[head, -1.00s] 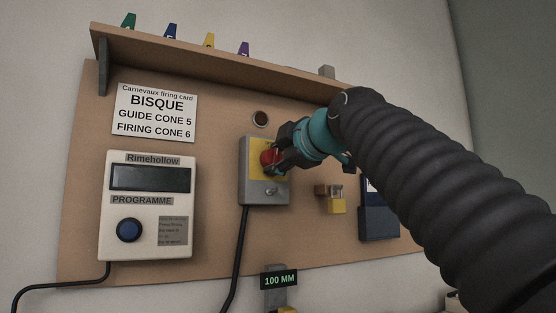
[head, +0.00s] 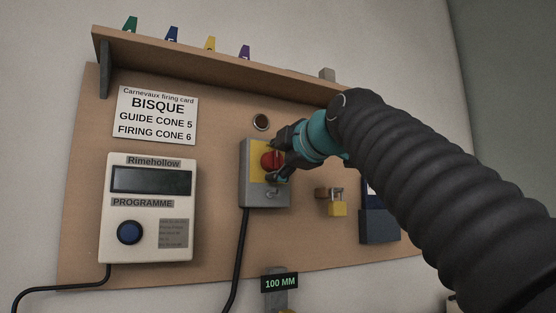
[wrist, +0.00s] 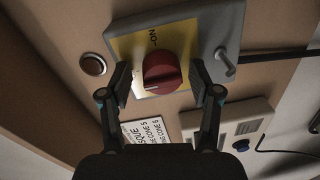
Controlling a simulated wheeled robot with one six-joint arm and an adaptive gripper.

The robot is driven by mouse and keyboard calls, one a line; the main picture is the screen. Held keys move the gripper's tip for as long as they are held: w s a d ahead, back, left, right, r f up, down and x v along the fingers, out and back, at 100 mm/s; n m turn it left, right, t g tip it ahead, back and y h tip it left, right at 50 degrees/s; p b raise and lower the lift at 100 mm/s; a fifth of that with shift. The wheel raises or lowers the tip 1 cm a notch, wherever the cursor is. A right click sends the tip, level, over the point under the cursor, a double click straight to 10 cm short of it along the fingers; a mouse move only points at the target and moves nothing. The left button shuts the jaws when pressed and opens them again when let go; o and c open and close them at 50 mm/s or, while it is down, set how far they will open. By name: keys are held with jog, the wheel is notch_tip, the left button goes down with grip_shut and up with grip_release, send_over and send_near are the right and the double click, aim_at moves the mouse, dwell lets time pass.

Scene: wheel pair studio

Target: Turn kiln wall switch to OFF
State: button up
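The kiln wall switch is a grey box (head: 248,191) on the wooden board, with a yellow plate and a red rotary knob (head: 269,161). In the wrist view the red knob (wrist: 162,70) fills the middle, with a pale mark at its lower left edge. The letters ON show on the yellow plate (wrist: 124,47) above it; an OFF label cannot be seen. My gripper (head: 277,164) is at the switch from the right. In the wrist view my gripper (wrist: 161,82) is open, one finger on each side of the knob, with gaps showing.
A round indicator (head: 261,122) is above the box. The Rimehollow controller (head: 149,235) is to the left, a yellow padlock (head: 338,208) to the right. A shelf (head: 200,58) runs above.

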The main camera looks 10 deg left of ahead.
dwell(0.3)
jog(key=v, duration=1.2)
dwell(0.4)
